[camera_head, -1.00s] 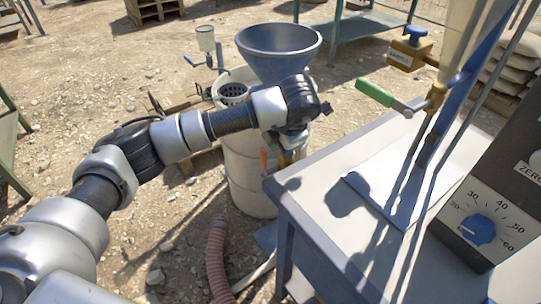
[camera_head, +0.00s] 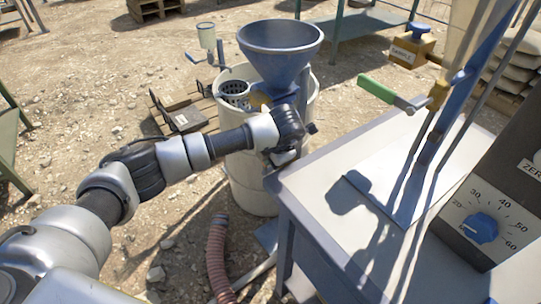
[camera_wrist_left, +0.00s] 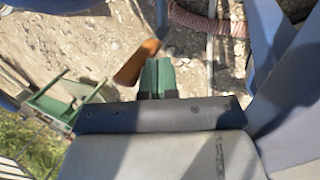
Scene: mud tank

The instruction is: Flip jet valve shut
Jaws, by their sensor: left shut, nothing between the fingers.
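An orange lever (camera_wrist_left: 137,62) shows in the left wrist view, just left of my left gripper's green fingertips (camera_wrist_left: 157,78). The fingers are shut with nothing between them; I cannot tell whether they touch the lever. In the head view my left gripper (camera_head: 284,156) points down beside the white barrel, below the blue funnel (camera_head: 280,48). My wrist hides the lever and the lower valve area there. A second valve with a green handle (camera_head: 377,89) sits on the pipe at the right. My right gripper is not in view.
The white barrel (camera_head: 252,190) stands under the funnel. A grey table (camera_head: 320,205) is close on its right, with a dial panel (camera_head: 487,222). A ribbed hose (camera_head: 217,260) lies on the gravel. Open ground is at the left.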

